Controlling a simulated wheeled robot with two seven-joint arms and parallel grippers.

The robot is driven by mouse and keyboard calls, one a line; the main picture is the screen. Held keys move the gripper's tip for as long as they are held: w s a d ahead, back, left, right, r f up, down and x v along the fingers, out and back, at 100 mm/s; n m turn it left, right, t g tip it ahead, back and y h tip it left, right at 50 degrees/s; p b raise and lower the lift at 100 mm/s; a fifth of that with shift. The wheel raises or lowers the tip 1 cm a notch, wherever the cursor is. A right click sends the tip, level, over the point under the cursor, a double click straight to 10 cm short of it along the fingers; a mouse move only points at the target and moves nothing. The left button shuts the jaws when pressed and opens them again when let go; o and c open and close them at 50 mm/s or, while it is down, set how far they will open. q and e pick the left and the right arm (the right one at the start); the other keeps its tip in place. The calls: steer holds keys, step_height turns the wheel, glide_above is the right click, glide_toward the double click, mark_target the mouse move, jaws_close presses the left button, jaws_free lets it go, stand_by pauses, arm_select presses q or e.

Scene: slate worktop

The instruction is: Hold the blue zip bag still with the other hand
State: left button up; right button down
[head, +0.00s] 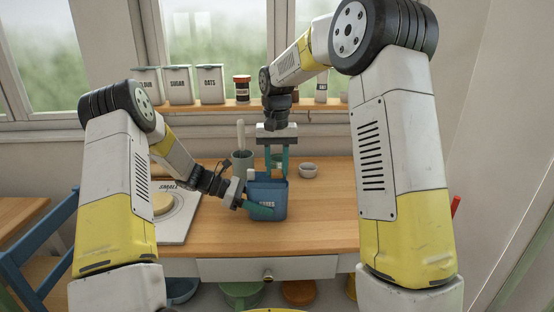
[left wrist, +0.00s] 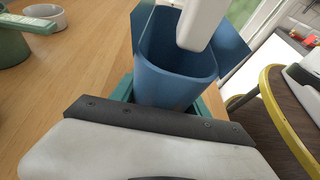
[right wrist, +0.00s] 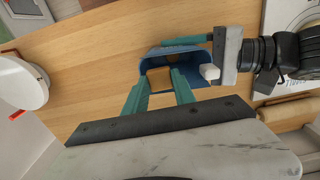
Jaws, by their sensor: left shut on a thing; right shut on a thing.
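The blue zip bag (head: 268,201) stands upright on the worktop with its mouth open upward; it also shows in the left wrist view (left wrist: 170,70) and the right wrist view (right wrist: 190,52). My left gripper (head: 258,208) is shut on the bag from the left, its teal fingers on either side of it. My right gripper (head: 277,172) points straight down over the bag's mouth. It is shut on a tan piece (right wrist: 159,79), partly hidden between its fingers. A small white block (left wrist: 203,22) shows at the bag's mouth, on the left gripper's side in the right wrist view.
A grey-green crock (head: 242,163) with a utensil stands behind the bag, and a small bowl (head: 308,170) is right of it. A white board (head: 182,222) with a round yellowish thing lies at left. Canisters (head: 178,85) line the shelf. The worktop right of the bag is clear.

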steer(key=shift+f, duration=0.55)
steer(key=c, duration=0.9)
jaws_free()
steer(key=shift+c, duration=0.2)
step_height(320, 180, up, 12)
